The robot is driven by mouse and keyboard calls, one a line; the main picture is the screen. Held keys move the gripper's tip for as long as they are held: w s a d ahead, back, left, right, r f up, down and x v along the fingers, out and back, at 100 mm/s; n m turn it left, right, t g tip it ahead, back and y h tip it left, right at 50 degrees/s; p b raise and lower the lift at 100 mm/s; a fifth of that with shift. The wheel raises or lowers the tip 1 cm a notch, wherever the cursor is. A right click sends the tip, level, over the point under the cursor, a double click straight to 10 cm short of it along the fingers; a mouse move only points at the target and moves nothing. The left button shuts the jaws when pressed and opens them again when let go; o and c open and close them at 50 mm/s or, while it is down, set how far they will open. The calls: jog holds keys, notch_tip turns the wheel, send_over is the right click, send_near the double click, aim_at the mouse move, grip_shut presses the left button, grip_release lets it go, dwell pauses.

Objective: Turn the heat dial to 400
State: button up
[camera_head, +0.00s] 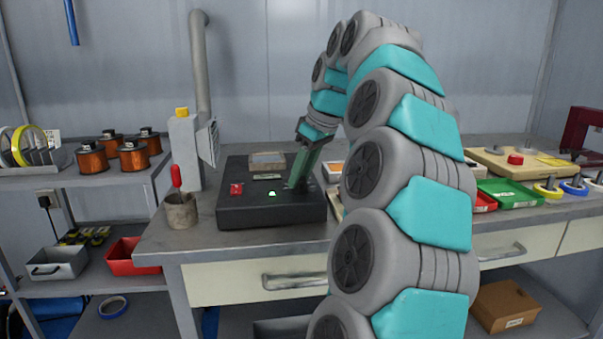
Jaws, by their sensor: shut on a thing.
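A black control box (245,212) sits on the grey workbench, left of my arm. The heat dial is hidden by the jaws, and I cannot read any scale or number.
A cup (181,211) with a red-handled tool stands left of the box. A grey post unit (185,150) with a yellow top is behind it. Copper coils (133,155) sit on the left shelf. A green tray (508,193) and tape rolls are right of my arm.

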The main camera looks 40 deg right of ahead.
grip_shut()
jog(key=shift+m+b, duration=0.3)
jog(key=shift+a+f+m+h+b, duration=0.15)
jog(key=shift+m+h+b, duration=0.45)
jog(key=shift+m, duration=0.4)
jog(key=m+h+b, duration=0.1)
jog(key=m, duration=0.2)
jog(key=m+h+b, duration=0.1)
jog(key=m, duration=0.2)
jog(key=shift+a, duration=0.1)
jog(key=shift+b, duration=0.3)
jog(key=o, duration=1)
grip_release()
jog(key=shift+c, duration=0.2)
